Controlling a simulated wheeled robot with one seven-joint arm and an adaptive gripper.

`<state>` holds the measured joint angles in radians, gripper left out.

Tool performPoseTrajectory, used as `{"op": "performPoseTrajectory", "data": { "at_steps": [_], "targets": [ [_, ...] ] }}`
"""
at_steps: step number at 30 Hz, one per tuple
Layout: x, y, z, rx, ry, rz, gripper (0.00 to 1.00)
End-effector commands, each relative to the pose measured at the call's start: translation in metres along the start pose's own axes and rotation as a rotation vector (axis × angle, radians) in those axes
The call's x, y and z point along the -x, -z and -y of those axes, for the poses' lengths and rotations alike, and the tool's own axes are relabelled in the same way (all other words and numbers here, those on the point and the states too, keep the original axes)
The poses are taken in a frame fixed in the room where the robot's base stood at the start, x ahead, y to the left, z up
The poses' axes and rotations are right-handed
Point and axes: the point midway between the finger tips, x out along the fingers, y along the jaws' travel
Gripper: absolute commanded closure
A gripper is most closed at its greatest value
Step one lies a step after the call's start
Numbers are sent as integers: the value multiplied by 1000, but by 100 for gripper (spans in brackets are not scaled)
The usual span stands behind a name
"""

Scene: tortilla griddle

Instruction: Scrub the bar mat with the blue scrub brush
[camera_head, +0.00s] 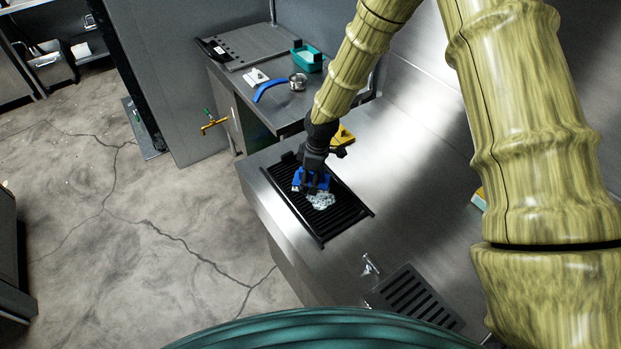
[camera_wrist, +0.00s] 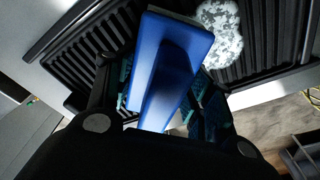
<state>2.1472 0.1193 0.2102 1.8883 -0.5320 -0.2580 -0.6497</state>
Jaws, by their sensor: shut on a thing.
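The black ribbed bar mat (camera_head: 336,219) lies on the steel counter near its front edge. My gripper (camera_head: 312,183) is over the mat's far half, shut on the blue scrub brush (camera_head: 298,180). In the wrist view, the brush (camera_wrist: 170,62) sits between the two fingers of my gripper (camera_wrist: 160,105), with the mat (camera_wrist: 262,50) beneath. A whitish foamy patch (camera_head: 320,200) lies on the mat right beside the brush; it also shows in the wrist view (camera_wrist: 221,32). Whether the bristles touch the mat is hidden.
A yellow object (camera_head: 343,135) lies on the counter behind the mat. A dark slotted drain grate (camera_head: 416,297) and a small tap (camera_head: 370,265) are at the near end. A side table holds a teal container (camera_head: 308,60) and a blue-handled pan (camera_head: 298,81). Counter right of the mat is clear.

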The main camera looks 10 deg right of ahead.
Motion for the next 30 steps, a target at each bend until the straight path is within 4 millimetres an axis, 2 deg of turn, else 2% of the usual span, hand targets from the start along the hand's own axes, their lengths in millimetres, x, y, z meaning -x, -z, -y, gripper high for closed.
{"op": "performPoseTrajectory", "data": {
  "at_steps": [14,24,30],
  "targets": [
    [-4,-2,1,0,0,0,80],
    [-1,-16,17,1,1,0,80],
    [-1,-17,17,0,0,0,80]
  ]
}}
